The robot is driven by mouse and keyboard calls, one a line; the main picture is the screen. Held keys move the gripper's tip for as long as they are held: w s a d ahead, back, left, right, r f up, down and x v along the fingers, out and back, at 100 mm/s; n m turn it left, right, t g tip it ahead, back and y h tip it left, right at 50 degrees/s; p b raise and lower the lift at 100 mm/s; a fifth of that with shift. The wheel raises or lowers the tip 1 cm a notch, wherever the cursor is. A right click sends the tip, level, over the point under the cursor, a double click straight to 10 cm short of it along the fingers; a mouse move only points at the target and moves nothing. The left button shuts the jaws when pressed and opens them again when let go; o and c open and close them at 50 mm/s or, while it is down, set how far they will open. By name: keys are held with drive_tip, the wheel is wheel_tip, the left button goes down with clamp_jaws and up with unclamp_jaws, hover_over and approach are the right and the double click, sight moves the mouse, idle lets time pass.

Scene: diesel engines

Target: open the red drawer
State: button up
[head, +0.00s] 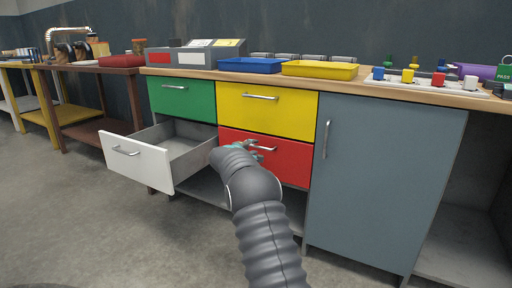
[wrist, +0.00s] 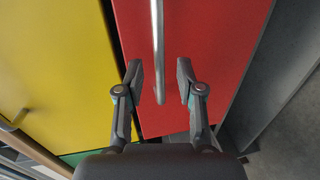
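The red drawer (head: 292,167) is shut, below the yellow drawer (head: 290,115). It also fills the middle of the wrist view (wrist: 222,50). Its metal bar handle (wrist: 158,40) runs between the two fingers of my gripper (wrist: 159,72) in the wrist view. The fingers are open, one on each side of the bar, with a gap on both sides. In the head view my gripper (head: 254,147) is at the red drawer's front, and my arm hides the drawer's left part.
The white drawer (head: 135,157) stands pulled out left of my arm. The green drawer (head: 181,98) above it is shut. A grey cabinet door (head: 385,170) is shut on the right. Trays and small parts lie on the worktop. The floor in front is clear.

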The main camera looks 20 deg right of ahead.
sight(256, 146)
drive_tip(key=shift+x, duration=1.55)
clamp_jaws()
